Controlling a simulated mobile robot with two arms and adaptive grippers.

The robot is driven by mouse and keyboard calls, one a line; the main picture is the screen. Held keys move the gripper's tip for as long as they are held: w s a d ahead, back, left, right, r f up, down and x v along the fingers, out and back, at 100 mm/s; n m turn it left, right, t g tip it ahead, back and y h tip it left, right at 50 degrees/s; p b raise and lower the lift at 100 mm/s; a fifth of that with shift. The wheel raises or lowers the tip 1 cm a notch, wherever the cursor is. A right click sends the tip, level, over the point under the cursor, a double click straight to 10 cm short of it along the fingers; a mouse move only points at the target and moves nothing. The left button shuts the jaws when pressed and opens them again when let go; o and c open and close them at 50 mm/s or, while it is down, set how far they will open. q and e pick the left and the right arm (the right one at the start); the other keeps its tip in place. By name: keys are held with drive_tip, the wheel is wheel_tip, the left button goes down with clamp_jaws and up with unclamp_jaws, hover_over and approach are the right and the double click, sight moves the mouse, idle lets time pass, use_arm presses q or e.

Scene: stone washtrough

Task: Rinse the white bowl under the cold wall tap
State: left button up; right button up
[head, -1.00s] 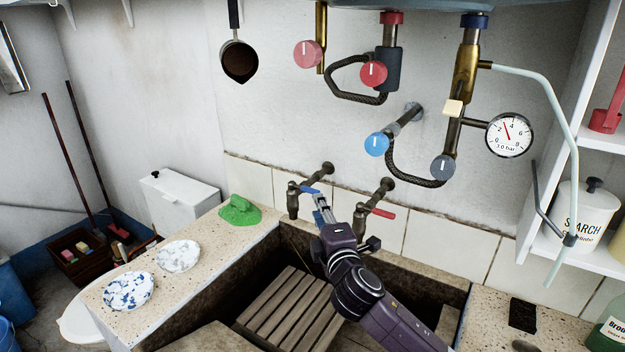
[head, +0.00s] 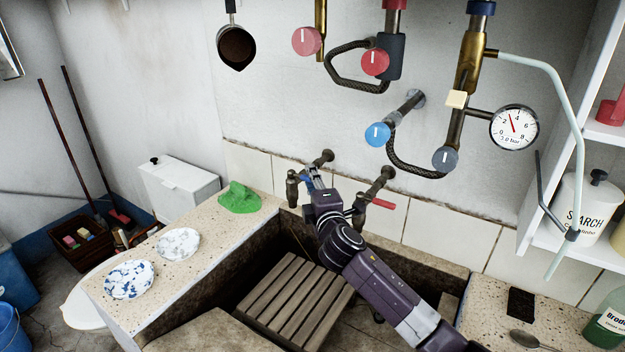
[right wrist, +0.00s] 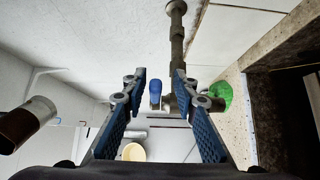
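The cold wall tap (head: 293,190) with its blue lever is on the tiled wall behind the stone trough (head: 262,240). My right gripper (head: 313,175) is at this lever. In the right wrist view its two fingers are apart, with the blue lever end (right wrist: 155,88) between them; I cannot tell whether they touch it. A white speckled dish (head: 178,243) and a blue-spotted white dish (head: 129,279) lie on the left ledge. No plain white bowl is clearly seen on the ledge or in the trough. My left gripper is not in view.
A red-levered tap (head: 370,198) stands close right of my right gripper. A green cloth (head: 239,198) lies on the ledge to the left. A slatted wooden rack (head: 298,297) lies in the trough. Pipes and a gauge (head: 514,127) hang above.

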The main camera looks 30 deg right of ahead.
drive_tip(key=shift+s+a+r, duration=0.25)
drive_tip(key=shift+a+r, duration=0.05)
drive_tip(key=shift+a, duration=0.1)
drive_tip(key=shift+c, duration=1.2)
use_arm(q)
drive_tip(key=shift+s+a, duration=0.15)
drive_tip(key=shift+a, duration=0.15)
use_arm(e)
drive_tip(key=shift+d+f, duration=0.1)
drive_tip(key=shift+f, duration=0.05)
clamp_jaws()
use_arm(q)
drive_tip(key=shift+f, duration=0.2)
use_arm(e)
drive_tip(key=shift+f, duration=0.1)
use_arm(q)
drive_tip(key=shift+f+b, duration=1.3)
drive_tip(key=shift+b, duration=0.15)
use_arm(e)
drive_tip(key=shift+s+a+m+g+h, duration=0.1)
drive_tip(key=shift+a+m+g+h, duration=0.2)
drive_tip(key=shift+m+h, duration=0.4)
drive_tip(key=shift+s+a+m+g+h, duration=0.1)
drive_tip(key=shift+a+m+g+h, duration=0.25)
drive_tip(key=shift+h, duration=0.6)
drive_tip(key=shift+s+a+m+g+h, duration=0.15)
drive_tip(key=shift+m+g+h, duration=0.3)
drive_tip(key=shift+m+h, duration=0.3)
drive_tip(key=shift+o, duration=1.2)
unclamp_jaws()
